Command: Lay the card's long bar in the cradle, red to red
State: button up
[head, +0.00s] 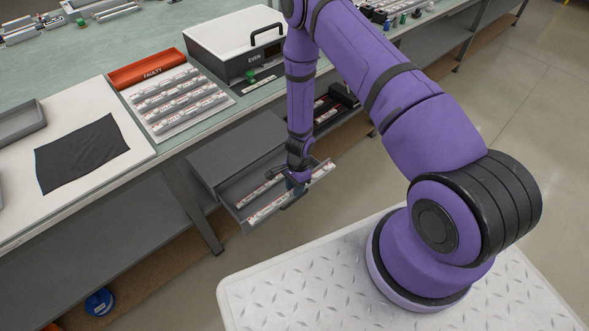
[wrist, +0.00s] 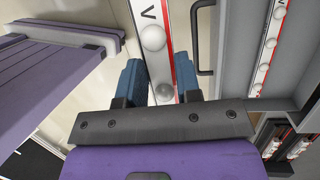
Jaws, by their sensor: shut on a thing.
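My gripper (head: 297,184) is low over the open grey drawer (head: 226,189) under the bench. Its two blue fingers (wrist: 160,88) are shut on a long white bar (wrist: 153,38) with round white domes, a red stripe along one edge and a black V-like mark. The held bar also shows in the head view (head: 322,171), reaching past the gripper to the right. In the wrist view it is on the handle side of the drawer. Another long bar (wrist: 268,48) lies inside the drawer. I cannot identify the card or the cradle for certain.
The drawer's dark handle (wrist: 205,38) is close beside the held bar. On the bench stand a red FAULTY tray (head: 147,70), a panel of several bars (head: 208,117) and a box marked EVEN (head: 235,67). A black cloth (head: 80,153) lies on a white board.

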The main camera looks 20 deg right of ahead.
jog(key=w+d+r+n+h, duration=0.1)
jog(key=w+r+n, duration=0.3)
jog(key=r, duration=0.6)
jog(key=w+d+r+n+h, duration=0.1)
jog(key=w+d+r+n, duration=0.2)
jog(key=r+n, duration=0.3)
jog(key=w+d+r+n+h, duration=0.1)
jog(key=w+r+n, duration=0.3)
jog(key=r, duration=1.2)
jog(key=shift+w+d+n+g+h, duration=0.3)
jog(key=shift+w+d+n+h, duration=0.15)
jog(key=shift+d, duration=0.3)
